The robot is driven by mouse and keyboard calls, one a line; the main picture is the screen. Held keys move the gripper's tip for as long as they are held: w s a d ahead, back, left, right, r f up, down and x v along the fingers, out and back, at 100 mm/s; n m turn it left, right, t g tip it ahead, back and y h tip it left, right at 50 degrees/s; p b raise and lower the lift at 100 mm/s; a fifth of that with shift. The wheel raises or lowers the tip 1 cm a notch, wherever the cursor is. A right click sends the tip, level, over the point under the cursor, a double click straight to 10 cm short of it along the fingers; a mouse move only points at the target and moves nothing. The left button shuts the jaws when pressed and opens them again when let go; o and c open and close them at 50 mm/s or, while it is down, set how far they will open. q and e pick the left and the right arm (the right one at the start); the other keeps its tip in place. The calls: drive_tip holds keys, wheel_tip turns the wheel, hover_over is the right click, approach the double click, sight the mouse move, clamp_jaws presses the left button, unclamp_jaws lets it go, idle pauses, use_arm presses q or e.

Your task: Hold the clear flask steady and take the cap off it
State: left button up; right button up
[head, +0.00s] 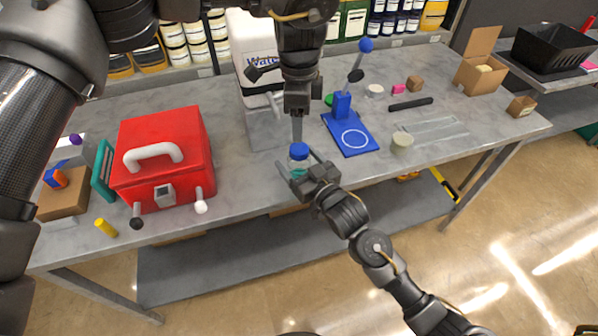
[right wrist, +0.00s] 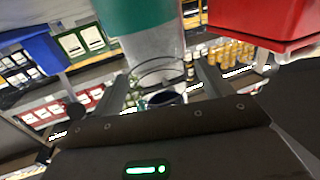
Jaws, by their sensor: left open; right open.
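The clear flask (head: 298,164) stands upright near the table's front edge, with teal contents low in it and a blue cap (head: 299,151) on top. My right gripper (head: 303,166) is open, with its fingers on either side of the flask. In the right wrist view the flask (right wrist: 155,62) appears upside down between the spread fingers; I cannot tell whether they touch it. My left gripper (head: 297,137) is open and points down just above the cap. Its fingers are seen edge-on, so the gap between them is hidden.
A red case (head: 190,135) with a white handle stands to the left. A blue base (head: 350,134) with a lever is right of the flask, and a pale round jar (head: 402,142) is farther right. A white container (head: 250,50) stands behind my left arm.

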drive_tip(key=shift+w+a, duration=0.15)
drive_tip(key=shift+w, duration=0.1)
